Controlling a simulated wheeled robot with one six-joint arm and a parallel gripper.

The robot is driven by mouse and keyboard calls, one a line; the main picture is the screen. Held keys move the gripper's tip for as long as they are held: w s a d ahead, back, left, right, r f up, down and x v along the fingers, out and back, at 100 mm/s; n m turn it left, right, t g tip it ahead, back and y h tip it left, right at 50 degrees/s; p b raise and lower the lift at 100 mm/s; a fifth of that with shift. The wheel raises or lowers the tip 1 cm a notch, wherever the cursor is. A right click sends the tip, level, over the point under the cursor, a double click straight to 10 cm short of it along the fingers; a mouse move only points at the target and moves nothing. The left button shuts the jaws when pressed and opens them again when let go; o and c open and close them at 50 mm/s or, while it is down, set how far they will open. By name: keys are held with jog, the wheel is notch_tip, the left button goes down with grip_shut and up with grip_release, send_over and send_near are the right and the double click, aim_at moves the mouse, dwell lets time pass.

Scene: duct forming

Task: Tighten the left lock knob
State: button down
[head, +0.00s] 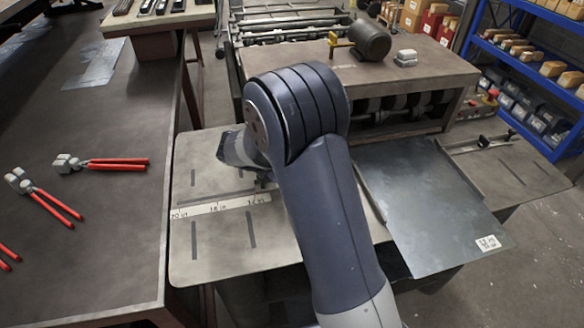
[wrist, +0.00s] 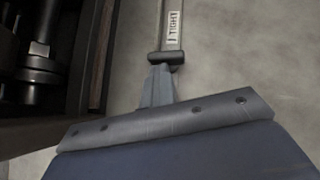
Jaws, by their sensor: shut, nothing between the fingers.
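My gripper (wrist: 160,72) is shut and empty; its tapered grey end shows in the middle of the wrist view. At its tip is a short dark bar, which looks like the left lock knob (wrist: 166,58). It lies crosswise at the end of a grey strip with a white "TIGHT" label (wrist: 173,27). The tip overlaps the bar in this view; I cannot tell whether they touch. In the head view my arm hides most of this area, and my gripper (head: 263,183) shows only partly above the table with the inch scale (head: 215,207).
A dark machine part with a metal shaft (wrist: 42,45) is close at left in the wrist view. In the head view, a sheet-metal piece (head: 425,205) lies right of my arm. Red-handled pliers (head: 110,164) lie on the left bench. A motor (head: 369,41) tops the machine behind.

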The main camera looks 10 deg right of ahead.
jog(key=shift+w+d+r+m+g+h+p, duration=0.1)
jog(key=shift+w+d+m+g+h+p, duration=0.1)
jog(key=shift+m+g, duration=0.25)
jog(key=shift+w+d+r+m+g+h+p, duration=0.1)
jog(key=shift+w+m+g+p, duration=0.15)
jog(key=shift+m, duration=0.4)
jog(key=shift+w+f, duration=0.1)
jog(key=shift+w, duration=0.05)
jog(key=shift+f, duration=0.15)
